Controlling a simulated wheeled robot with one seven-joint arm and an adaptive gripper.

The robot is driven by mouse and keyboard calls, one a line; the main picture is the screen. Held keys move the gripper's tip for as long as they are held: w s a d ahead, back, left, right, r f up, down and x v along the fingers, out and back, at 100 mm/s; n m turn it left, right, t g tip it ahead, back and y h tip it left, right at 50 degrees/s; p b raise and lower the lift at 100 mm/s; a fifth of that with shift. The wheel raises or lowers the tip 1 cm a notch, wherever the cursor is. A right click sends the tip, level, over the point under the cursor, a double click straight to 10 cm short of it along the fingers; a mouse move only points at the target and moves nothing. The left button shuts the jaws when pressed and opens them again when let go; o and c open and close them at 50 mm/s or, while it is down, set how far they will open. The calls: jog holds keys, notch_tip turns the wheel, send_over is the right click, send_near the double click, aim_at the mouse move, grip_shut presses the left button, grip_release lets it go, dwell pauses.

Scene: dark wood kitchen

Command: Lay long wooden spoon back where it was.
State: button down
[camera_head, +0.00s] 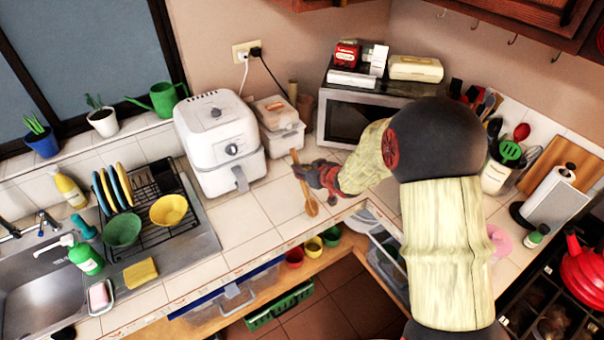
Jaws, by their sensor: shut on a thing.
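The long wooden spoon (311,207) is brown and slim, at the middle of the tiled counter. Its wider end points toward the counter's front edge, and its handle runs back up past my gripper's left side. My gripper (303,174) is shut on the spoon, reaching in from the right over the counter. The fingers are small and dark here, and they hide part of the handle. I cannot tell whether the spoon touches the tiles or hangs just above them.
A white air fryer (222,142) stands to the left, with plastic containers (279,122) and a microwave (350,118) behind. A dish rack (146,205) and sink are farther left. Bare tiles (245,215) lie left of the spoon. The counter's front edge is close.

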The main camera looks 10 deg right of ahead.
jog(key=shift+f, duration=0.4)
jog(key=shift+f, duration=0.15)
jog(key=c, duration=1.7)
grip_release()
jog(key=shift+c, duration=0.2)
